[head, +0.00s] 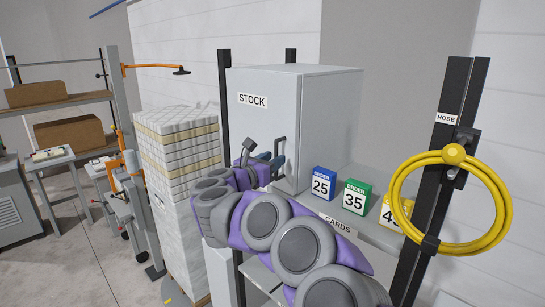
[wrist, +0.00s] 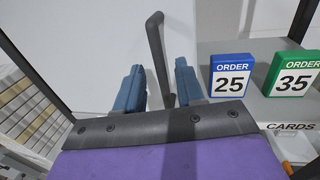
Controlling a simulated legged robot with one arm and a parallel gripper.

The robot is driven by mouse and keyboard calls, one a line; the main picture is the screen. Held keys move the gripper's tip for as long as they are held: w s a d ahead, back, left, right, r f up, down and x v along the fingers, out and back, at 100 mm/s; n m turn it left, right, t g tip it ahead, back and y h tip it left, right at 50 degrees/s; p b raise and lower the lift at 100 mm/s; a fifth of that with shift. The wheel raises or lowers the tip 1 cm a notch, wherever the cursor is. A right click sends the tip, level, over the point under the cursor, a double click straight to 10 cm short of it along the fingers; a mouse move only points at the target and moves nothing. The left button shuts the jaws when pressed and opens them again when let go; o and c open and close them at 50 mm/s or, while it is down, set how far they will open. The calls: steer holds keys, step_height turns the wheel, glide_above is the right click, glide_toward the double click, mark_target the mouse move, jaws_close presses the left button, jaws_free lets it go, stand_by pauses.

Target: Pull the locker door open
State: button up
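The light grey locker labelled STOCK (head: 335,110) stands in the middle of the head view. Its door (head: 262,115) looks shut. A dark bar handle (head: 281,148) is on the door's lower right; it also shows in the wrist view (wrist: 156,45), slanting down between my fingers. My gripper (head: 271,160) is at the handle, and its blue fingers (wrist: 158,64) are apart, one on each side of the bar. A gap shows at the left finger; the right finger is close to the bar, and I cannot tell whether it touches. My arm hides the locker's lower front.
Blue (head: 324,183), green (head: 356,196) and yellow (head: 390,213) order cards stand on the shelf (head: 375,232) right of the locker. A yellow hose (head: 501,200) hangs on a dark post at right. A tall wrapped stack (head: 175,160) stands left of the door.

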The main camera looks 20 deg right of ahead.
steer(key=shift+w+d, duration=0.15)
steer(key=shift+d, duration=0.2)
jaws_close()
stand_by(0.5)
